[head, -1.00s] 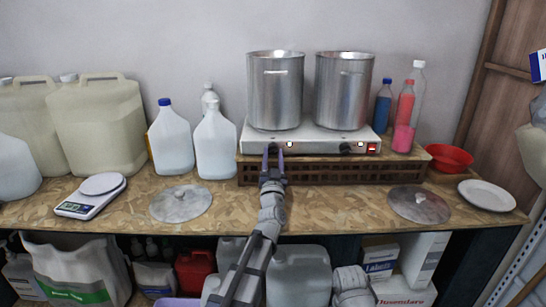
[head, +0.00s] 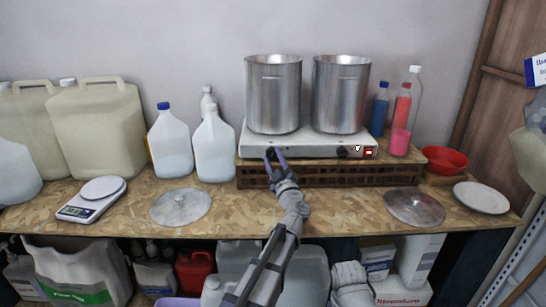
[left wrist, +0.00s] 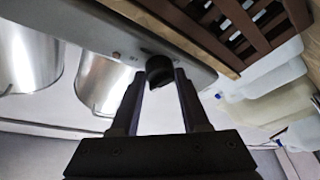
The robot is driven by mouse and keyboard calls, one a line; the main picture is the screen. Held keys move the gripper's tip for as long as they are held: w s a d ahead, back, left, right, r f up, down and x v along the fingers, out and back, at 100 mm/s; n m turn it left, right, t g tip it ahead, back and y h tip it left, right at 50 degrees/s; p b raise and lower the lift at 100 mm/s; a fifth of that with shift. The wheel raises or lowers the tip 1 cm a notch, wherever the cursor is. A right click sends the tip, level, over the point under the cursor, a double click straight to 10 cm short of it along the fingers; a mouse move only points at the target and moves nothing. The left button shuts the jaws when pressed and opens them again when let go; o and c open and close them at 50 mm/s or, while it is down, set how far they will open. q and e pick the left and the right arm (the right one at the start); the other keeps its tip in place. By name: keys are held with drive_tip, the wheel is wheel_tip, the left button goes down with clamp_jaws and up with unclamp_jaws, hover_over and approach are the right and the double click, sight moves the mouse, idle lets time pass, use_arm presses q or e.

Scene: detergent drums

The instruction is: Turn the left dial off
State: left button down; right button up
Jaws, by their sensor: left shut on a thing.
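A white double hot plate (head: 320,149) stands on a brown slatted crate. Its left dial, a black knob (left wrist: 160,69), shows in the left wrist view between my left gripper's (left wrist: 160,88) fingertips. My left gripper (head: 274,155) is shut on this dial, its fingers tilted in the head view. The fingers mostly hide the dial in the head view. A small unlit lamp (left wrist: 116,55) sits beside it on the front panel. The right dial (head: 342,152) is free, with a lit lamp (head: 357,148) and a red switch (head: 369,152) to its right. My right gripper is out of view.
Two steel pots (head: 273,95) (head: 341,95) stand on the hot plate. White jugs (head: 213,148) stand close on the left. Pot lids (head: 181,207) (head: 414,206) lie on the wooden bench at both sides. The bench in front of the crate is clear.

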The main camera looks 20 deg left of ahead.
use_arm(q)
drive_tip(key=shift+r+n+g+y+p, duration=0.15)
drive_tip(key=shift+n+g+p, duration=0.3)
drive_tip(key=shift+n, duration=0.45)
drive_tip(key=shift+r+n+g+y+p, duration=0.15)
drive_tip(key=shift+n+g+p, duration=0.25)
drive_tip(key=shift+n, duration=0.5)
drive_tip(key=shift+f, duration=0.15)
drive_tip(key=shift+c, duration=2)
unclamp_jaws()
drive_tip(key=shift+d, duration=0.1)
drive_tip(key=b+v, duration=0.1)
drive_tip(key=v, duration=0.6)
drive_tip(key=shift+s+d, duration=0.15)
drive_tip(key=shift+s, duration=0.15)
drive_tip(key=shift+d+f, duration=0.1)
drive_tip(key=shift+f, duration=0.05)
